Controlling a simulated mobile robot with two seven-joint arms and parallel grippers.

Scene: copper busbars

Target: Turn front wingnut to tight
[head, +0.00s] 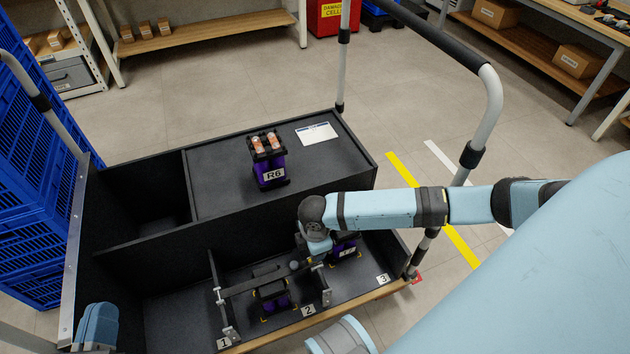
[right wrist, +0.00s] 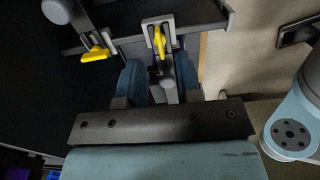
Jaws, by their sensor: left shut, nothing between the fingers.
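The yellow front wingnut (right wrist: 158,42) shows in the right wrist view in a grey bracket near the wooden edge, its wings in line with my fingers. A second yellow wingnut (right wrist: 95,53) sits to its left, its wings turned sideways. My right gripper (right wrist: 160,72) has its blue fingers apart, one on each side of a grey part just below the front wingnut; contact cannot be told. In the head view my right arm hides this area. My left gripper (head: 96,326) is at the lower left, shut and empty, away from the brackets.
The black cart bay (head: 180,312) holds upright brackets, a dark bar (head: 255,280) and purple-black units beside labels 1, 2 and 3. A unit marked R6 (head: 268,162) and a white card (head: 316,133) are on the upper deck. Blue crates (head: 35,190) stand left.

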